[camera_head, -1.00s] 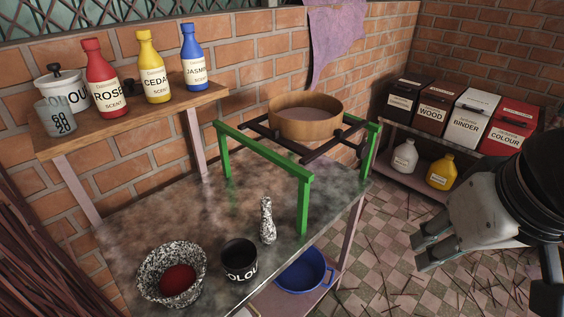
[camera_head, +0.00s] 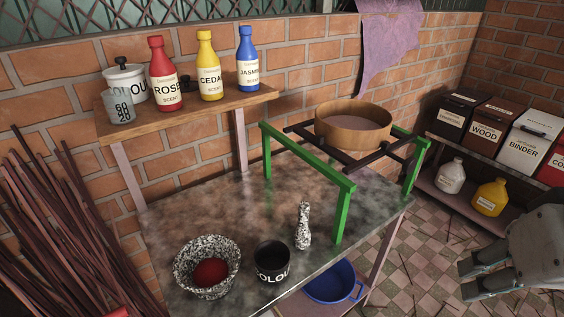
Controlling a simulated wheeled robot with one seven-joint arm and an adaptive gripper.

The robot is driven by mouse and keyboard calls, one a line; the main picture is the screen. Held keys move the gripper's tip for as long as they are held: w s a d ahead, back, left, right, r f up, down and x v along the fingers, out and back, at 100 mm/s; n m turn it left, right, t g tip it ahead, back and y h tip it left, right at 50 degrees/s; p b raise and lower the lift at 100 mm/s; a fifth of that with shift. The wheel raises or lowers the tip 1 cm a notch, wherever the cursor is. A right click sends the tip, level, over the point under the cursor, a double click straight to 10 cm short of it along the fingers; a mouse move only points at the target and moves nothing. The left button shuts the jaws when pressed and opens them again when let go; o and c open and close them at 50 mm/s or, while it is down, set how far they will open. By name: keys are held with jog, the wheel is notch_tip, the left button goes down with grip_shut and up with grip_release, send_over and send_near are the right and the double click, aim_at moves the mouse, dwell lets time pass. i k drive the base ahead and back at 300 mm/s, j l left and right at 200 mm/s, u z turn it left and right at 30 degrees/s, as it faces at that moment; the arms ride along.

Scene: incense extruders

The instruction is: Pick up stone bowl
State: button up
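The stone bowl (camera_head: 186,266) is speckled black and white and stands upright at the front left of the stone-topped table (camera_head: 210,215). Dark red material (camera_head: 210,272) lies in its bottom. A speckled pestle (camera_head: 303,228) stands on the table to the right. My gripper (camera_head: 473,279) is at the lower right, off the table's right side and far from the bowl. Its two fingers are apart and nothing shows between them. Part of the gripper is cut off by the right edge of the picture.
A black cup (camera_head: 271,264) stands right of the bowl. A green frame (camera_head: 310,160) holds a round wooden sieve (camera_head: 352,128) at the back right. A wooden shelf (camera_head: 185,112) carries several bottles. A blue pot (camera_head: 332,284) sits below the table. The table's middle is clear.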

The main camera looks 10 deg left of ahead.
aim_at(207, 266)
jog(key=k, duration=0.4)
jog(key=u, duration=0.5)
jog(key=k+u, duration=0.1)
jog(key=u, duration=0.4)
jog(key=j+u, duration=0.1)
jog(key=u, duration=0.35)
jog(key=j+u, duration=0.1)
jog(key=u, duration=0.4)
jog(key=k+j, duration=0.05)
